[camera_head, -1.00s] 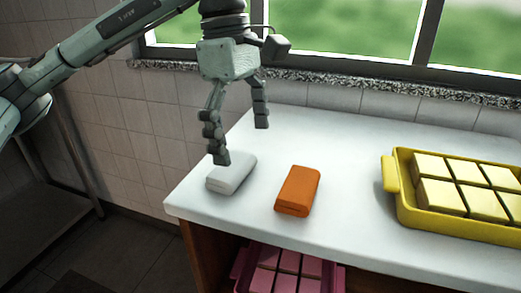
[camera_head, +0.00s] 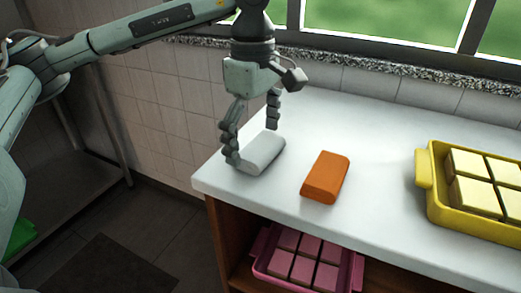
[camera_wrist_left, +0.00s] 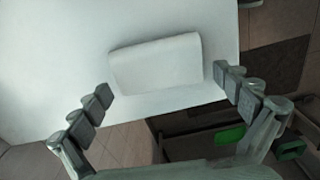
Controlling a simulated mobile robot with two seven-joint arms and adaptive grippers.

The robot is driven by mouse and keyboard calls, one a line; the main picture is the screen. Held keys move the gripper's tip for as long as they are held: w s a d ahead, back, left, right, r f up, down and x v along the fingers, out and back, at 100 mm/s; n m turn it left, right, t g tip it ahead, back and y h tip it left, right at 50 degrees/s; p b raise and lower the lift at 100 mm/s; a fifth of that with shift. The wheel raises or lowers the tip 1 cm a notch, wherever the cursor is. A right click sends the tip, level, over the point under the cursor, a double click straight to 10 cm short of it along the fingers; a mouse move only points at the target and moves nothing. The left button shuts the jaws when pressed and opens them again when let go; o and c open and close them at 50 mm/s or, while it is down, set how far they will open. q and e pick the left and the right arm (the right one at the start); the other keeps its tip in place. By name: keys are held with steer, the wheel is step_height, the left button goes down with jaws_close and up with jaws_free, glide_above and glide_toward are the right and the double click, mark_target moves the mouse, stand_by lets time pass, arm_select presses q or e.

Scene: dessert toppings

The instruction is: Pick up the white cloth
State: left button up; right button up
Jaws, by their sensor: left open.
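The white cloth (camera_head: 262,154), a folded block, lies flat near the left end of the white counter. My left gripper (camera_head: 252,130) is open just above it, with one finger on its near left side and the other behind it. In the left wrist view the cloth (camera_wrist_left: 156,63) lies between and a little beyond the two spread fingertips of my gripper (camera_wrist_left: 160,83). I cannot tell whether a finger touches it. My right gripper is not in view.
An orange folded cloth (camera_head: 326,177) lies to the right of the white one. A yellow tray (camera_head: 424,171) with pale blocks stands at the right. A pink tray (camera_head: 262,262) with pink blocks is on the shelf below. The counter's left edge (camera_head: 203,178) is close.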

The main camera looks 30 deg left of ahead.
mark_target(255, 143)
arm_select(q)
steer(key=shift+c, duration=0.6)
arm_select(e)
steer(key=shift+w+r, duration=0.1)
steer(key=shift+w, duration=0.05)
arm_select(q)
steer(key=c, duration=0.9)
steer(key=shift+c, duration=0.2)
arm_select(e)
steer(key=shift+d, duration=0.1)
arm_select(q)
steer(key=shift+r, duration=0.5)
step_height(255, 143, up, 3)
steer(key=shift+f, duration=0.2)
steer(key=s+a+r+p, duration=0.2)
steer(key=s+a+r, duration=0.4)
steer(key=a, duration=0.3)
steer(key=shift+s+a+r, duration=0.25)
steer(key=shift+s+r, duration=0.15)
steer(key=shift+r, duration=0.35)
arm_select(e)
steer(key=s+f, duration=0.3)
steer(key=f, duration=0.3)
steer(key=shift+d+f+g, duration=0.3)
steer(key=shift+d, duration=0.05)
